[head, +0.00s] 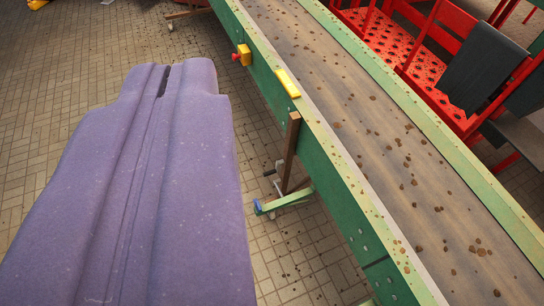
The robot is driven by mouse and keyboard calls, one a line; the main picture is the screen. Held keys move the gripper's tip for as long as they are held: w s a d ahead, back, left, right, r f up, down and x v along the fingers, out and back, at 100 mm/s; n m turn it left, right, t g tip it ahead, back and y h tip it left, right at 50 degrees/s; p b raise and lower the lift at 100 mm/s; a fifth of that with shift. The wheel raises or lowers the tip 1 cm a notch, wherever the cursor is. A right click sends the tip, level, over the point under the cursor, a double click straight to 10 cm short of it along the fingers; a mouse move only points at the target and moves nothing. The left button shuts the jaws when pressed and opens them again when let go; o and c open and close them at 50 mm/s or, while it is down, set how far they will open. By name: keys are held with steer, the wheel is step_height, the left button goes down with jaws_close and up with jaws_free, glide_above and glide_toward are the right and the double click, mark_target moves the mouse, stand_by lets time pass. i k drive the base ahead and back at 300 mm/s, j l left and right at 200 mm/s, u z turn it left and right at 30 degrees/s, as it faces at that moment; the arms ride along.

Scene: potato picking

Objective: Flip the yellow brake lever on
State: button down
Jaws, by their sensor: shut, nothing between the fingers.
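A yellow bar-like piece (288,83) sits on the near edge of the green conveyor frame, right of my gripper. It may be the brake lever, but I cannot tell for sure, nor whether it is on or off. My purple gripper (166,70) fills the left foreground, pointing away from me. Its fingers are shut and empty, with a narrow dark slot near the tip. In the picture a gap of tiled floor separates it from the conveyor, and it touches nothing.
The conveyor belt (390,155), dotted with small brown clods, runs from top middle to bottom right. A yellow box with a red button (242,55) is on its side. A wooden post (291,142) and green foot (285,201) stand below. Red perforated machinery (385,45) lies beyond.

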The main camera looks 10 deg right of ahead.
mark_target(280, 191)
steer(key=i+z, duration=0.2)
steer(key=i, duration=0.3)
steer(key=i+j+z, duration=0.2)
steer(key=i, duration=0.3)
steer(key=i+j+z, duration=0.15)
steer(key=i, duration=0.3)
steer(key=i+j+z, duration=0.2)
steer(key=i+j, duration=0.15)
steer(key=i, duration=0.15)
steer(key=l, duration=0.3)
steer(key=k, duration=0.05)
